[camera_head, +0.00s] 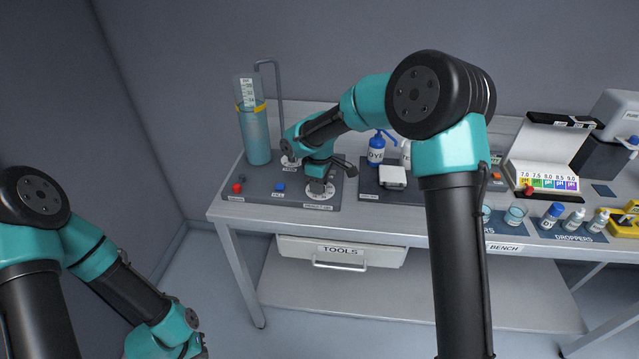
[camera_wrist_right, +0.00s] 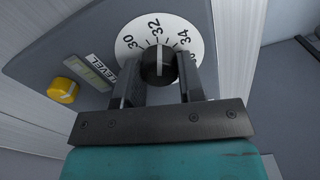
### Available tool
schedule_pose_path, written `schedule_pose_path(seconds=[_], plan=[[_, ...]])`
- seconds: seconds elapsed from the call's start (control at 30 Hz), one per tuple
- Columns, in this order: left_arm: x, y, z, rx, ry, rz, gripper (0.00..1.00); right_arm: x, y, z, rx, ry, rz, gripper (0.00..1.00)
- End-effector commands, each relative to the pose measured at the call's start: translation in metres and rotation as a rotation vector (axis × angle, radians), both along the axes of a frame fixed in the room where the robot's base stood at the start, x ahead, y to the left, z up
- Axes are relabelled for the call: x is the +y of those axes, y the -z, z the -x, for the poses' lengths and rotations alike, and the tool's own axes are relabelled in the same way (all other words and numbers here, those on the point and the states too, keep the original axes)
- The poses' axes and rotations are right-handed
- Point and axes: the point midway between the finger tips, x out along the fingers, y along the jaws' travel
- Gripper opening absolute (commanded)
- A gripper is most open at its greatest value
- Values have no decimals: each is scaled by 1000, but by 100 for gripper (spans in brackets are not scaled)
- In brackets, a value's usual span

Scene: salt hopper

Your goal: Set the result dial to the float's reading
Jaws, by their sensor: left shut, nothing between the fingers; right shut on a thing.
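The tall cylinder (camera_head: 257,135) of blue liquid stands at the bench's back left. Its float shows a white scale (camera_head: 247,92) above an orange-yellow ring; the scale is too small to read here. My right gripper (camera_head: 318,184) reaches down to the white result dial (camera_head: 322,195) on the grey panel. In the right wrist view its fingers are shut on the dial's black knob (camera_wrist_right: 158,66). The knob's white line points close to 32, between 30 and 34 on the dial face (camera_wrist_right: 130,45). My left arm hangs at the lower left; its fingers are not visible.
The wrist view shows a yellow knob (camera_wrist_right: 63,90) and a level vial (camera_wrist_right: 88,72).

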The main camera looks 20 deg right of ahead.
Motion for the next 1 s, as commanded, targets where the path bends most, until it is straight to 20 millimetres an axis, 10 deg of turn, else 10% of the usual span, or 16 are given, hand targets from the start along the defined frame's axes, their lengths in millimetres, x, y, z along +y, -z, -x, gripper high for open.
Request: schedule_pose_path(seconds=[1.0], plan=[[0, 0, 0, 0, 0, 0, 0, -2, -1, -1, -1, 964, 0, 12]])
